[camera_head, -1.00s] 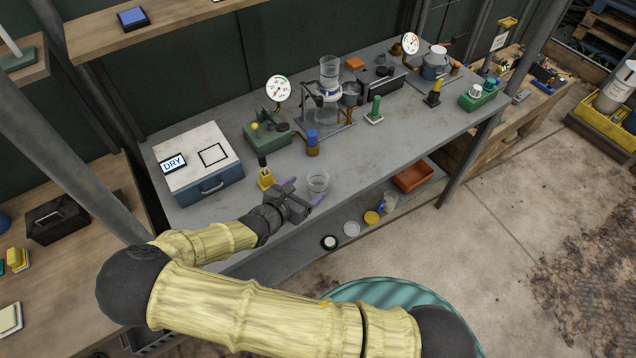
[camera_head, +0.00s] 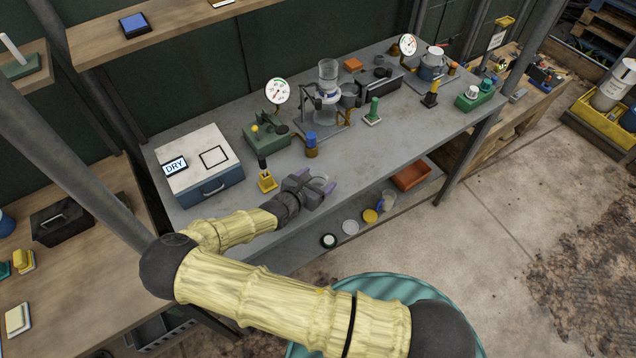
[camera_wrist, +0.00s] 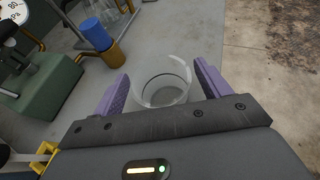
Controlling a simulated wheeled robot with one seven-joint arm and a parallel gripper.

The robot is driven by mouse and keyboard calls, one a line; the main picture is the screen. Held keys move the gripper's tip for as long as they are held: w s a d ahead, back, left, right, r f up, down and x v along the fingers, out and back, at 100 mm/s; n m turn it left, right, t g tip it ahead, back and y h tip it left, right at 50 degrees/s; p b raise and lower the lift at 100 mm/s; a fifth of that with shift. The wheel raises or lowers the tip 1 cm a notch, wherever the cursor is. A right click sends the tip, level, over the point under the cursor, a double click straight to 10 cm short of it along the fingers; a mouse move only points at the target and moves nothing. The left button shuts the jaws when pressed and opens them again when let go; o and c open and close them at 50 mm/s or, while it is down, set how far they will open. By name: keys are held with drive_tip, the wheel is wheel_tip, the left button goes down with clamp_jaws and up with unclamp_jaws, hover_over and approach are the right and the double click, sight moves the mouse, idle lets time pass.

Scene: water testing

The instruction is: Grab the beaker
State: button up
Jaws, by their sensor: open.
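The beaker (camera_wrist: 163,82) is clear glass and stands upright on the grey table; in the wrist view it sits between the two purple fingers of my gripper (camera_wrist: 160,92). The fingers are open, with a visible gap on the right side; whether the left finger touches the glass I cannot tell. In the head view my gripper (camera_head: 314,188) reaches over the table's front part, and the beaker (camera_head: 318,183) shows only in part between the fingers. The rest of it is hidden by the gripper.
A yellow holder with a black top (camera_head: 266,178) stands close left of my gripper. A green gauge unit (camera_head: 266,136) and a white-topped box (camera_head: 200,165) are farther left. The table is clear to the right.

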drive_tip(key=shift+x, duration=1.05)
drive_tip(key=shift+c, duration=0.5)
drive_tip(key=c, duration=1)
